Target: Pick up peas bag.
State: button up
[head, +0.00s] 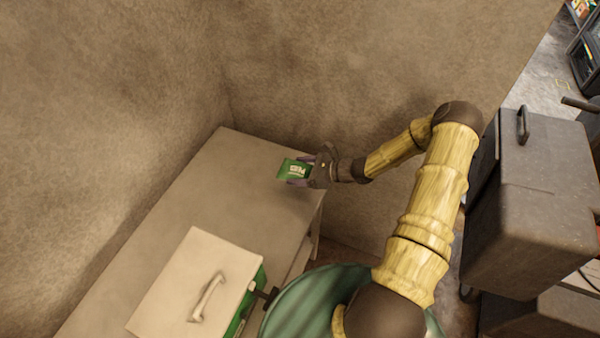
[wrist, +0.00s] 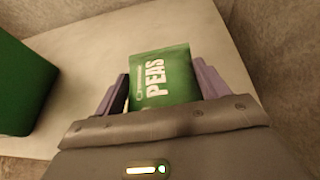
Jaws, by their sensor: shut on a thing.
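The peas bag (head: 293,170) is a small green packet with white lettering, over the far right part of the pale bench top in the head view. In the wrist view the peas bag (wrist: 163,73) shows the word PEAS and sits between the two purple-grey fingers. My gripper (head: 298,172) is shut on it, with a finger on each side; the wrist view shows my gripper (wrist: 165,85) from behind. The lower end of the bag is hidden by the gripper body. I cannot tell whether the bag touches the bench.
The pale bench (head: 185,205) runs along the wall. A green box with a pale handled lid (head: 195,285) stands at its near end; a green side (wrist: 22,85) shows at left in the wrist view. Dark cases (head: 535,190) stand at right. The bench middle is clear.

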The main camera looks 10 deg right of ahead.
aim_at(299, 168)
notch_tip(299, 168, up, 4)
jog(key=shift+r+p, duration=0.1)
jog(key=shift+p, duration=0.85)
jog(key=shift+a, duration=0.15)
